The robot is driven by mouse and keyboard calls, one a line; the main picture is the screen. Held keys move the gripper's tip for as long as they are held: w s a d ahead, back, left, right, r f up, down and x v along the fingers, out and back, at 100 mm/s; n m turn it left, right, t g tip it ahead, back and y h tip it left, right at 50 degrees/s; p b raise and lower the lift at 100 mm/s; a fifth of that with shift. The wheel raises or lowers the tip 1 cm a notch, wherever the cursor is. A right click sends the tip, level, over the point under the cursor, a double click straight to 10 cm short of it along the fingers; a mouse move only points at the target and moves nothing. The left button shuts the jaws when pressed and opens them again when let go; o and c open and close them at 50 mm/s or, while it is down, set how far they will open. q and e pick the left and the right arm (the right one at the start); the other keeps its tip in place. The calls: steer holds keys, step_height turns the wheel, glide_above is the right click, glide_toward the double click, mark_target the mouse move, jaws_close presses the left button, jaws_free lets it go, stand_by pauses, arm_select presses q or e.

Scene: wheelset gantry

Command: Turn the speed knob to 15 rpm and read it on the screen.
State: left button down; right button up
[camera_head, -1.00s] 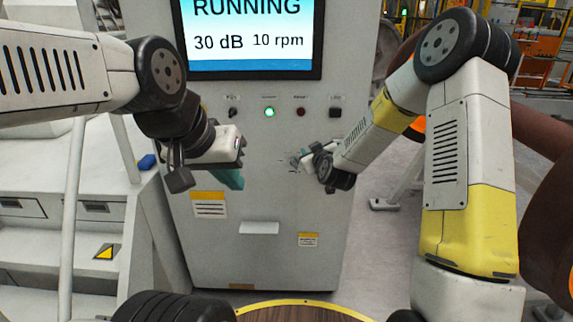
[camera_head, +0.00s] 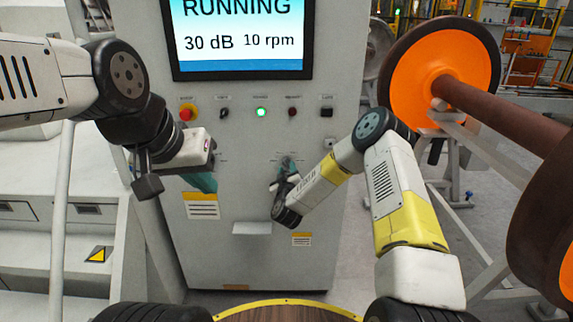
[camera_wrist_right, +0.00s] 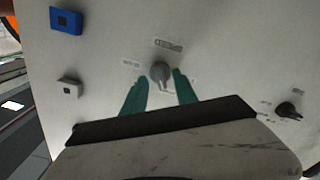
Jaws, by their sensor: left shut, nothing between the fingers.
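The screen (camera_head: 241,38) on the grey cabinet reads RUNNING, 30 dB and 10 rpm. A grey knob (camera_wrist_right: 160,74) with a pointer sits on the panel in the right wrist view, under a label too small to read. My right gripper (camera_wrist_right: 160,78) is open, with one green finger on each side of this knob; I cannot tell whether they touch it. In the head view my right gripper (camera_head: 287,165) is at the panel below the button row and hides the knob there. My left gripper (camera_head: 205,182) is shut and empty, in front of the panel's left side.
A red emergency stop (camera_head: 187,112), a lit green light (camera_head: 261,112) and other controls line the panel under the screen. Another dark knob (camera_wrist_right: 289,110) and a blue button (camera_wrist_right: 66,19) flank my right fingers. An orange wheelset (camera_head: 425,75) stands at the right.

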steer(key=shift+w, duration=0.8)
jaws_close()
steer(key=shift+m, duration=0.3)
steer(key=m, duration=1.1)
steer(key=shift+a, duration=0.1)
